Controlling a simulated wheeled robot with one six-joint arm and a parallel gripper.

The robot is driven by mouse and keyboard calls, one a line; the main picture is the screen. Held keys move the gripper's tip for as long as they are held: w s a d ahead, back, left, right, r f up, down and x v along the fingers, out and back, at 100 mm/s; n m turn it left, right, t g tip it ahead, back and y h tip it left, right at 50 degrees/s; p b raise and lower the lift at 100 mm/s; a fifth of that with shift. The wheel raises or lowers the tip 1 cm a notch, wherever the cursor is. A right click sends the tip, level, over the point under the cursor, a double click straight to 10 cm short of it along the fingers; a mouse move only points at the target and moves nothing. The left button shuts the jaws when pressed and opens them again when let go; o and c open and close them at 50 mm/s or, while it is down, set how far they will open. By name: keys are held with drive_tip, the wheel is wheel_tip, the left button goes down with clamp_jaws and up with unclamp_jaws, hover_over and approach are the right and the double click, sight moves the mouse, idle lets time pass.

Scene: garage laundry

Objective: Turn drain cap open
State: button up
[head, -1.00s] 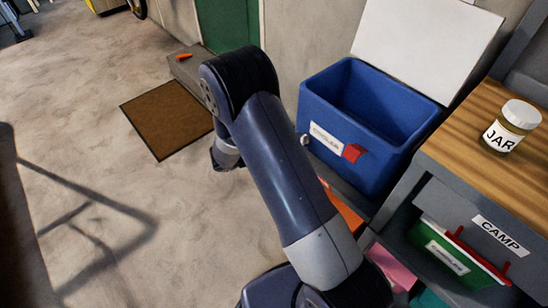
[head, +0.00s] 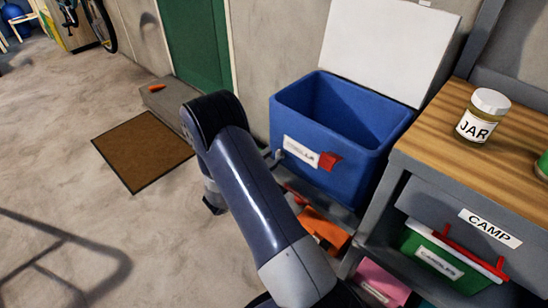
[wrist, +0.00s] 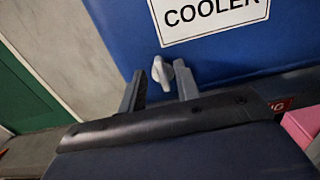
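The cooler (head: 345,180) is a blue box with its white lid (head: 390,45) raised. It also fills the top of the wrist view (wrist: 225,55), above and behind the fingers. The drain cap (wrist: 162,72) is a small light-grey knob on the cooler's front, below and left of the COOLER label (wrist: 210,12). It shows as a small pale spot in the head view (head: 279,154). My gripper (wrist: 160,84) is open and empty, one finger on each side of the cap in the picture. I cannot tell whether either finger touches it.
A red latch (head: 329,160) sits right of the cooler's label. The wooden bench (head: 425,140) at right holds a jar (head: 482,117). Under it are a green bin (head: 440,258) and a pink box (head: 380,283). Bare floor and a brown mat (head: 143,150) lie left.

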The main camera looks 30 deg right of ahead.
drive_tip(key=shift+x, duration=1)
clamp_jaws()
